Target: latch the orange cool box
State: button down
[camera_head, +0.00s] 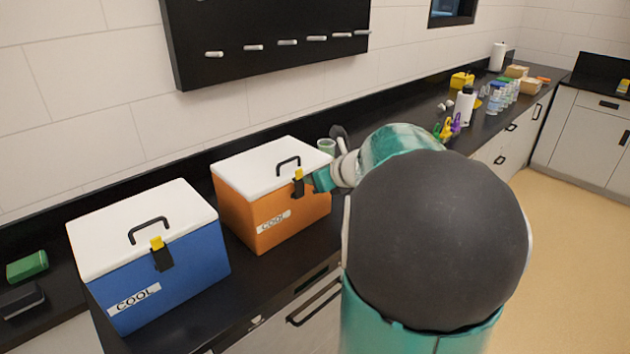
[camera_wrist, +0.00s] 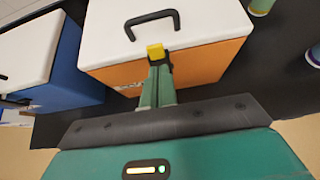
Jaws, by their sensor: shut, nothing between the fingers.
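The orange cool box (camera_head: 287,217) stands on the black counter with its white lid (camera_head: 262,165) down. The box also shows in the wrist view (camera_wrist: 200,64). Its latch has a yellow tab (camera_head: 298,174) on a black plate at the front, under the lid's black handle (camera_head: 288,162). In the wrist view the yellow tab (camera_wrist: 155,51) is just beyond my fingertips. My gripper (camera_wrist: 157,72) is shut and empty, its fingers together in front of the latch. Whether they touch the latch I cannot tell. In the head view my arm hides part of the box's right side.
A blue cool box (camera_head: 165,277) with a white lid stands close on the left. A green-topped cup (camera_head: 326,147) is behind the orange box. Bottles and small items stand farther right along the counter (camera_head: 225,341). A black rack (camera_head: 265,40) hangs on the wall.

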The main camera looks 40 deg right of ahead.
jog(key=shift+r, duration=0.15)
jog(key=shift+r, duration=0.65)
